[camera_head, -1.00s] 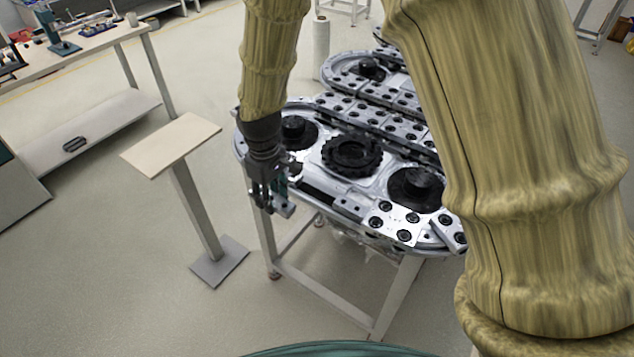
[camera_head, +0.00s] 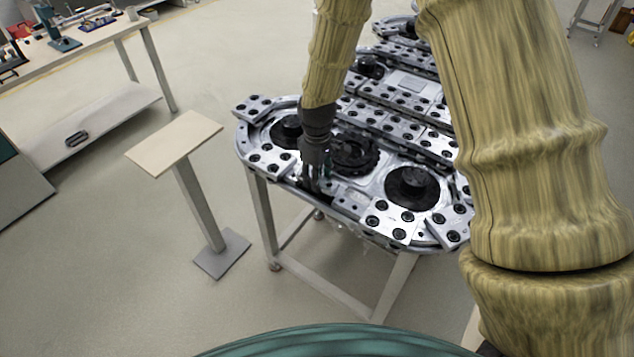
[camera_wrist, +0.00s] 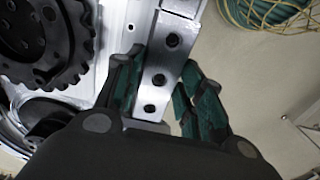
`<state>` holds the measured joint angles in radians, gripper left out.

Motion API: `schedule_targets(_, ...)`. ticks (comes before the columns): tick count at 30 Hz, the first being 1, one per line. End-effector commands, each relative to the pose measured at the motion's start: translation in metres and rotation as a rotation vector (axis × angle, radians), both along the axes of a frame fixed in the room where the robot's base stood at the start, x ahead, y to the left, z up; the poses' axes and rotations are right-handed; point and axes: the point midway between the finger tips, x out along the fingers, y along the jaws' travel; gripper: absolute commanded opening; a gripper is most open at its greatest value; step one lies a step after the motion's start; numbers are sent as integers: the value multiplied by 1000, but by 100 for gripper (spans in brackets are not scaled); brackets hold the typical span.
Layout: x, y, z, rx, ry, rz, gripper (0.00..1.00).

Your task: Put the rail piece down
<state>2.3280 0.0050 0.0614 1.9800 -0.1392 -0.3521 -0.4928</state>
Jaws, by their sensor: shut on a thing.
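My gripper (camera_head: 315,186) is over the near side of the oval ring track (camera_head: 366,222), at a dark stretch of the rim between plated sections. In the wrist view my gripper (camera_wrist: 158,90) has a teal-padded finger on either side of the rail piece (camera_wrist: 158,78), a silver bar with dark round holes. The jaws are shut on it. The bar lies close over the track edge in that view; I cannot tell whether it touches the track. In the head view the piece is mostly hidden by my gripper.
Black toothed wheels (camera_wrist: 45,40) and round hubs (camera_head: 412,188) stand up inside the track. A small pedestal (camera_head: 174,142) stands left of the track, with clear floor around it. A workbench (camera_head: 90,45) is at the far left.

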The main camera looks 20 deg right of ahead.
Motion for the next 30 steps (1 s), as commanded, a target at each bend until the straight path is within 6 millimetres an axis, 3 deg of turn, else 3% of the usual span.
schedule_targets(15,0,0,-32,-1,-1,1,0)
schedule_targets(27,0,0,-37,1,-1,0,0)
schedule_targets(28,-1,0,-37,0,0,0,42)
schedule_targets(30,-1,0,-37,0,0,0,55)
